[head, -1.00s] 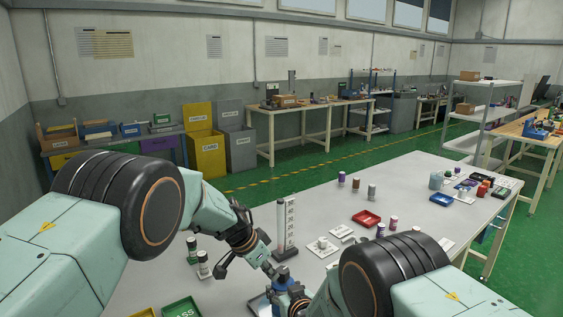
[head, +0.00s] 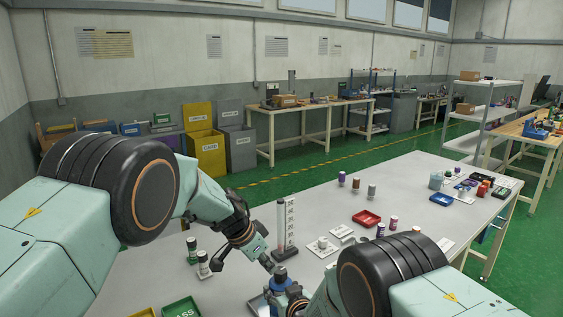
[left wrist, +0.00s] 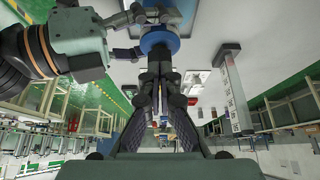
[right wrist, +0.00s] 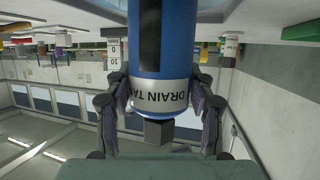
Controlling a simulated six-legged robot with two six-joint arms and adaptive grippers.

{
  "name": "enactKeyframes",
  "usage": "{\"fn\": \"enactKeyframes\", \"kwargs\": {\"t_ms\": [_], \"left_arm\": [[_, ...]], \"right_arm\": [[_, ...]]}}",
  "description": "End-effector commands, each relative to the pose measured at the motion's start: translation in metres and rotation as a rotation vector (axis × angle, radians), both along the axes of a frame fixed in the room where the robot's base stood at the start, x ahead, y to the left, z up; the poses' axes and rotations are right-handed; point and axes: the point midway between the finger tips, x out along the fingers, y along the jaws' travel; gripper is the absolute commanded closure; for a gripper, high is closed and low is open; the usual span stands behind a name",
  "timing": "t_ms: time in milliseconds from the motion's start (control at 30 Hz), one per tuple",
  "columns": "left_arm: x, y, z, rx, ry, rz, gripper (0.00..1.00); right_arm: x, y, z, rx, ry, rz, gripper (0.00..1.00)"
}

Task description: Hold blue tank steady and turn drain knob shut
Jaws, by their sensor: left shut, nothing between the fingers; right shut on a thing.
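The blue tank (head: 281,283) stands upright on the near part of the table. In the right wrist view the tank (right wrist: 163,50) carries a white label reading "DRAIN TA", and a grey blocky knob (right wrist: 158,132) sticks out of its end. My right gripper (right wrist: 160,98) has one finger on each side of the tank and is shut on it. My left gripper (head: 270,266) is just above the tank. In the left wrist view its fingers (left wrist: 160,72) are closed together, pointing at the tank's blue rim (left wrist: 159,40).
A white column with a numbered scale (head: 287,224) stands close behind the tank. Small jars (head: 203,264) stand to the left, with a green tray (head: 181,309) in front.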

Motion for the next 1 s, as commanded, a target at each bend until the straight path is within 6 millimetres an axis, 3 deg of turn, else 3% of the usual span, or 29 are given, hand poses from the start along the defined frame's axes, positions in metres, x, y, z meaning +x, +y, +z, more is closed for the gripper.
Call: {"fn": "enactKeyframes", "kwargs": {"t_ms": [400, 767, 800, 1000], "left_arm": [[-0.001, 0.000, 0.037, 0.001, 0.004, -0.001, 1.00], [-0.001, 0.001, 0.038, 0.002, 0.006, -0.001, 1.00], [-0.001, 0.001, 0.038, 0.002, 0.006, -0.001, 1.00], [-0.001, 0.001, 0.038, 0.002, 0.006, -0.001, 1.00]], "right_arm": [[0.001, -0.003, -0.001, 0.001, 0.003, -0.007, 0.95], [0.001, -0.004, -0.001, 0.002, 0.003, -0.009, 0.95], [0.001, -0.004, -0.001, 0.002, 0.003, -0.009, 0.44], [0.001, -0.004, -0.001, 0.002, 0.003, -0.009, 0.27]]}}
